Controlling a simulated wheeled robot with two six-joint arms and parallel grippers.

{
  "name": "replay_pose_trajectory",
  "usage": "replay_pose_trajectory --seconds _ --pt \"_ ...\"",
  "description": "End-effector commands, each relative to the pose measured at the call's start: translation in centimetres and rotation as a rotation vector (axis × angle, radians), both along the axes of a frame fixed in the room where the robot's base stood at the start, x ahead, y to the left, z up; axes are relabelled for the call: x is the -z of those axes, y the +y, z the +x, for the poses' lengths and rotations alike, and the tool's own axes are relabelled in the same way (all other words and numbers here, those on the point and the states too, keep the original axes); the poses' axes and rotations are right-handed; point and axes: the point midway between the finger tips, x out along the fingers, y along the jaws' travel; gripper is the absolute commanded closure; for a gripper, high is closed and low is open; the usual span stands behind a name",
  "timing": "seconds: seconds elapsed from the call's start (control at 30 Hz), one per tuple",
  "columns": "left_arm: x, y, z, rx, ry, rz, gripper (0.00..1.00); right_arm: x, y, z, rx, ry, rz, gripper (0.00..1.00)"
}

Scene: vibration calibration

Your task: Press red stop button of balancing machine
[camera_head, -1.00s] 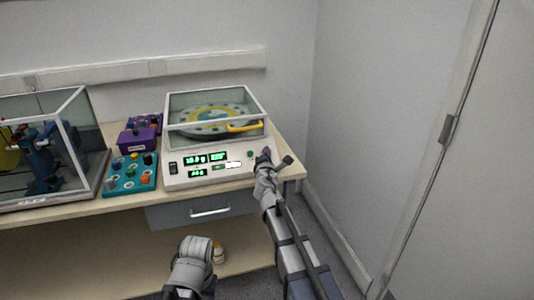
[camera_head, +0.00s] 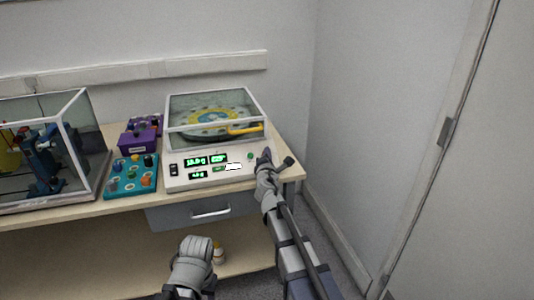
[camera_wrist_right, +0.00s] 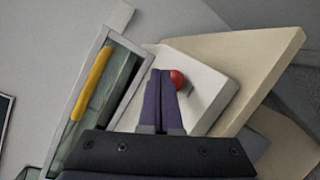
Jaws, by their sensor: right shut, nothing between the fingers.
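The balancing machine (camera_head: 182,184) is a white box with green lit displays on its front panel. A clear lid covers a round rotor (camera_head: 205,122) on top, with a yellow handle (camera_head: 245,128). A green button (camera_head: 250,156) shows on the panel's right. The red stop button (camera_wrist_right: 178,80) shows in the right wrist view, just right of the fingertips; in the head view my gripper hides it. My right gripper (camera_head: 265,155) is shut and empty at the panel's right end, and its fingers (camera_wrist_right: 161,74) partly overlap the button's left edge. I cannot tell whether they touch.
A teal board with knobs (camera_head: 133,178) and a purple box (camera_head: 138,140) stand left of the machine. A glass-sided case (camera_head: 84,140) is further left. The bench's right end (camera_head: 290,160) is close to the wall. A drawer (camera_head: 205,212) is below.

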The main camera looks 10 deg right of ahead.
Motion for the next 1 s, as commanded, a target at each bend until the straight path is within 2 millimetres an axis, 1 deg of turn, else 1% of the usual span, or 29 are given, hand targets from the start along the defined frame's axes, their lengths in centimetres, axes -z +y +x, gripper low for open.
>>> replay_pose_trajectory --seconds 0.27,0.8,1.0 --pt "-0.2 0.0 0.0 0.0 0.0 0.0 0.5 -0.2 0.0 -0.1 0.0 0.0 0.0 1.0" --pt "-3.7 0.0 0.0 0.0 0.0 0.0 0.5 -3.7 -0.1 -3.3 0.0 0.0 0.0 1.0" --pt "-3.6 0.0 0.0 0.0 0.0 0.0 0.5 -3.6 -0.1 -3.4 0.0 0.0 0.0 1.0"
